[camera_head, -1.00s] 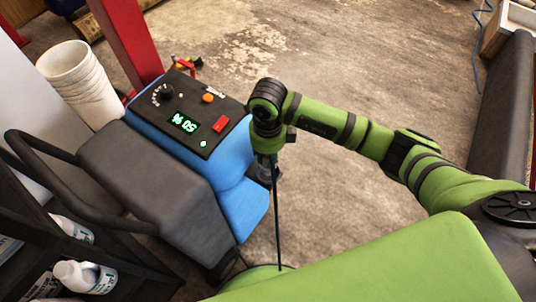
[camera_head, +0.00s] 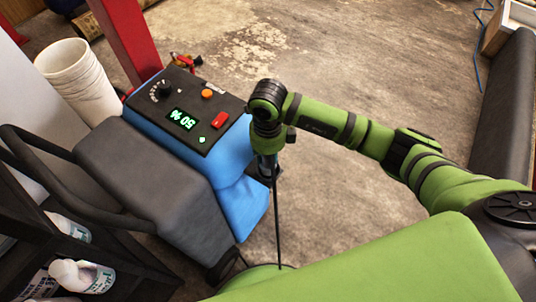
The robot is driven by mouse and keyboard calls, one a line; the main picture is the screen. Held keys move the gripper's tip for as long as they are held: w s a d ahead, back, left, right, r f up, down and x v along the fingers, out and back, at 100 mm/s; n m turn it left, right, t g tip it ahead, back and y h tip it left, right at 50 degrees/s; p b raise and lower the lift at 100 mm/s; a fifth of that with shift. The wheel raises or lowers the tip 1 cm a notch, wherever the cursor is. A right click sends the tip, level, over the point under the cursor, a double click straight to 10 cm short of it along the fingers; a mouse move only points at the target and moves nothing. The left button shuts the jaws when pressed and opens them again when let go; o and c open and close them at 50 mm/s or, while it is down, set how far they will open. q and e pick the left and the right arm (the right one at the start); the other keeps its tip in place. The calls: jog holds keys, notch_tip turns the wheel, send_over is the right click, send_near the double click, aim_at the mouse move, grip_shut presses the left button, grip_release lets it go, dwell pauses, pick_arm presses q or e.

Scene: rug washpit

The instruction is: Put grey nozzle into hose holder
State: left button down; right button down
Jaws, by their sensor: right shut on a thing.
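My right gripper (camera_head: 268,163) points down at the end of the green arm, beside the right side of the blue and grey machine (camera_head: 155,185). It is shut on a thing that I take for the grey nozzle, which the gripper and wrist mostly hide. A thin dark hose or rod (camera_head: 278,225) runs from the gripper down to my green body. I cannot tell whether the gripper touches the machine. I cannot make out the hose holder. My left gripper is not in view.
The machine's black panel (camera_head: 165,123) has a lit display, knob and buttons. White stacked buckets (camera_head: 80,80) and a red post (camera_head: 128,40) stand behind it. A black shelf with white bottles (camera_head: 84,276) is at lower left. The concrete floor (camera_head: 370,80) is clear beyond my arm.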

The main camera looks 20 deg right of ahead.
jog(key=shift+f+b, duration=0.65)
jog(key=shift+f, duration=0.15)
jog(key=c, duration=0.9)
grip_release()
jog(key=shift+o, duration=0.2)
notch_tip(320, 180, up, 12)
